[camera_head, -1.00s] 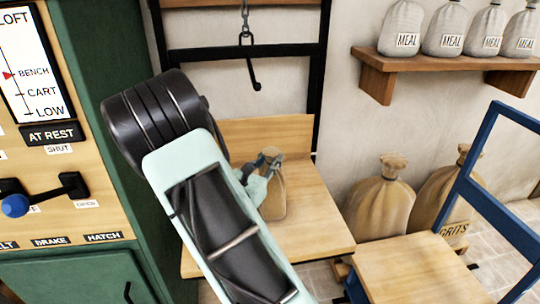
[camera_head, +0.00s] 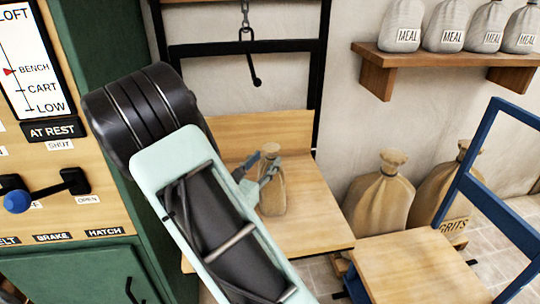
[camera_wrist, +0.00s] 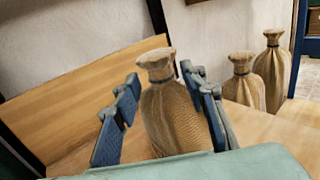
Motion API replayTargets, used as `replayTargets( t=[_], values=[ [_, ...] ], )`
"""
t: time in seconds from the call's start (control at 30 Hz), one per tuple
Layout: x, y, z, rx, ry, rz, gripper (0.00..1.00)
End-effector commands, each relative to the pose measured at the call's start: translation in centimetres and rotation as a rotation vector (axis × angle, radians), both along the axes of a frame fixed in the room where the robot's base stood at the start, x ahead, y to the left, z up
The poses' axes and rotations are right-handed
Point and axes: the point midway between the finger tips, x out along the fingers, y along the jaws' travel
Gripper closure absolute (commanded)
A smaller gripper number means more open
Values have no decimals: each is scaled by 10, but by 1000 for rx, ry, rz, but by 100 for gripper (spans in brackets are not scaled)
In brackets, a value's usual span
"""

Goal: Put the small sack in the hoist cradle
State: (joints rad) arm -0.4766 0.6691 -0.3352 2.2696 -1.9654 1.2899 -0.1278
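The small sack (camera_head: 271,190), tan with a tied neck, stands upright on a wooden platform (camera_head: 312,222) with a backboard. The platform sits in front of a black frame, below a chain hook; I cannot tell for sure whether it is the hoist cradle. My gripper (camera_head: 259,178) is at the sack from the left. In the wrist view, its open fingers stand either side of the sack (camera_wrist: 174,118). A gap shows at the left finger; the right finger is close, contact unclear. My arm hides the platform's left part.
The chain hook (camera_head: 254,78) hangs empty. Two larger sacks, one (camera_head: 381,195) plain and one (camera_head: 440,190) marked GRITS, stand at the right. A blue-framed cart (camera_head: 420,268) has a bare top. A shelf (camera_head: 455,58) holds meal sacks. A green control cabinet (camera_head: 75,270) stands left.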

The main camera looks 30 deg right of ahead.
Motion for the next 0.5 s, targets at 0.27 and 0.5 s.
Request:
replayTargets(
  t=[0.27, 0.5],
  values=[
    [-34, 46, 1, -1, -1, 3, 61],
    [-47, 62, 0, -1, -1, 0, 61]
  ],
)
